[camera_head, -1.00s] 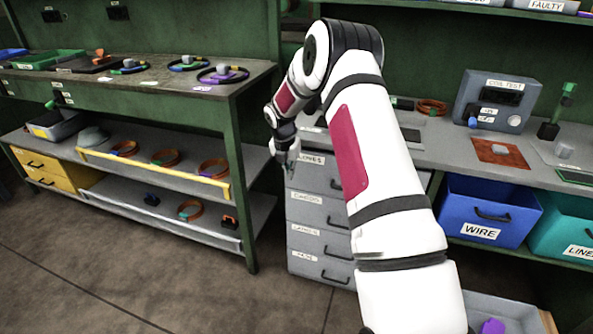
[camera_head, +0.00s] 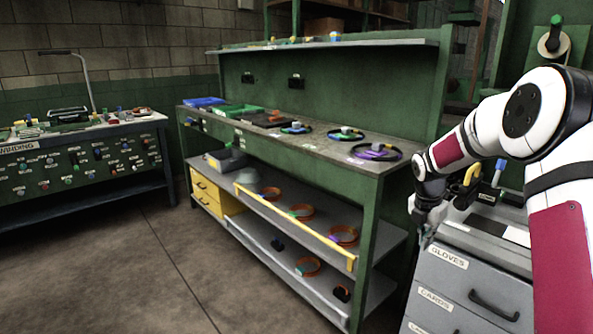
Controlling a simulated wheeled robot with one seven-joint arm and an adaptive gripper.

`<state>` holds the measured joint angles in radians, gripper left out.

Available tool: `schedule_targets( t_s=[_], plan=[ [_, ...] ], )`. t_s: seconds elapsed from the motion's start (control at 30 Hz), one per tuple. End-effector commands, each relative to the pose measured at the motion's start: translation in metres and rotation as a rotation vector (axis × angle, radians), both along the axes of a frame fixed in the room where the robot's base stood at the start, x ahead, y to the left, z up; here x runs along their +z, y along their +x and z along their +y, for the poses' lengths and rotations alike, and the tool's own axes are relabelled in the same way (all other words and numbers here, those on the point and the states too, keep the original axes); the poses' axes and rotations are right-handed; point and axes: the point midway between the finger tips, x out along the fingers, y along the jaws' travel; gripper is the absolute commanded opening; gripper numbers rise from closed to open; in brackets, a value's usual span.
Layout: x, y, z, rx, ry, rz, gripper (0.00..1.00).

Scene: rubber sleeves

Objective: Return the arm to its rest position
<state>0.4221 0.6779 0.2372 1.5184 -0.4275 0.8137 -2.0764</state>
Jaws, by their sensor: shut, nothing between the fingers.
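My arm, white with dark red panels, reaches in from the right edge of the head view and bends down at its far end. My gripper (camera_head: 424,238) points downward beside the left edge of the grey drawer cabinet (camera_head: 450,300), near the drawer labelled GLOVES. The gripper is small in the view and looks shut, with nothing seen between the fingers. Whether it touches the cabinet I cannot tell.
A green workbench (camera_head: 370,250) left of the gripper bears rings and trays, with orange rings on its lower shelves. A bench labelled WINDING (camera_head: 90,188) stands at the far left. The concrete floor (camera_head: 130,270) between them is clear.

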Motion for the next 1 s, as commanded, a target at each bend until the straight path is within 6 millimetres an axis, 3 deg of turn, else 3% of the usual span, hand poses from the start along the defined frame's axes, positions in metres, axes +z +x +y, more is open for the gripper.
schedule_targets(
  t_s=[0.03, 0.2, 0.5, 0.73, 1.0],
  plan=[
    [0.021, -0.01, 0.01, -0.055, 0.0, -0.016, 0.0],
    [0.081, -0.057, 0.044, -0.316, 0.025, -0.065, 0.0],
    [0.154, -0.163, 0.1, -0.8, 0.094, -0.158, 0.0],
    [0.183, -0.254, 0.135, -1.179, 0.174, -0.218, 0.0],
    [0.183, -0.36, 0.169, -1.614, 0.29, -0.248, 0.0]
  ],
)
